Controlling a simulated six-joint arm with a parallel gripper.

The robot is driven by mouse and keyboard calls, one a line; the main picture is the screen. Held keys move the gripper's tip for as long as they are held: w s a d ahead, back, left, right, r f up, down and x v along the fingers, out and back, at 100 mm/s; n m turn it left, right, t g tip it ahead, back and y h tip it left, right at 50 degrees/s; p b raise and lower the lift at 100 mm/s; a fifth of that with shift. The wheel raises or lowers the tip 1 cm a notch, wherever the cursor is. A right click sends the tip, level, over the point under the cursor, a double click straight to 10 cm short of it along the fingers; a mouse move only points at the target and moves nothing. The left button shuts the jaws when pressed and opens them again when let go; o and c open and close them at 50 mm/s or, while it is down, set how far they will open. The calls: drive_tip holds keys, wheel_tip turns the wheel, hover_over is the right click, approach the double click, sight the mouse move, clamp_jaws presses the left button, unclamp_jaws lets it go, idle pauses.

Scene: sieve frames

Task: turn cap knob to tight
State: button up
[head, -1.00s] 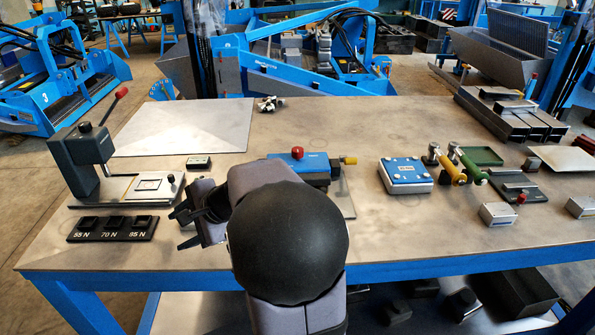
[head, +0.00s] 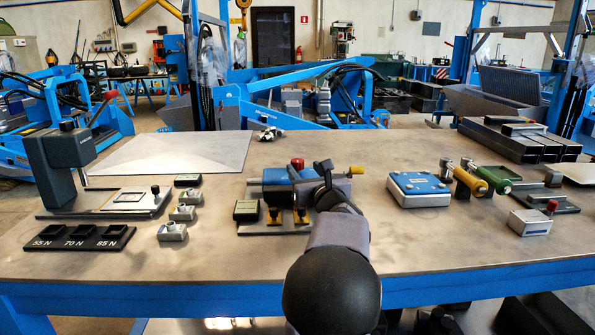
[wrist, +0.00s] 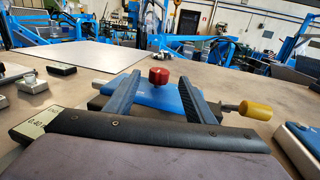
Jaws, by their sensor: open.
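A red knob (head: 297,163) stands upright on a blue block (head: 277,177) near the middle of the bench. A yellow-handled part (head: 355,170) sticks out to the block's right. My gripper (head: 325,177) is at the block and hides part of it. In the wrist view, my gripper (wrist: 160,86) is open, its two dark fingers reaching over the blue block (wrist: 158,98). The red knob (wrist: 158,76) appears between and slightly beyond the fingertips, with no contact visible. The yellow handle (wrist: 256,110) lies outside the right finger. Which part is the cap knob is not labelled.
A small green-screen display (wrist: 38,122) reading 0.40 sits left of my gripper. A blue-topped box (head: 418,187) stands to the right, with yellow- and green-handled tools beside it. A press-like stand (head: 58,165) and small metal blocks are at left.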

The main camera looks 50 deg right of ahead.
sight(300, 163)
drive_tip(key=shift+p+x, duration=1)
drive_tip(key=shift+x, duration=2.65)
drive_tip(key=shift+c, duration=0.7)
drive_tip(key=c, duration=0.9)
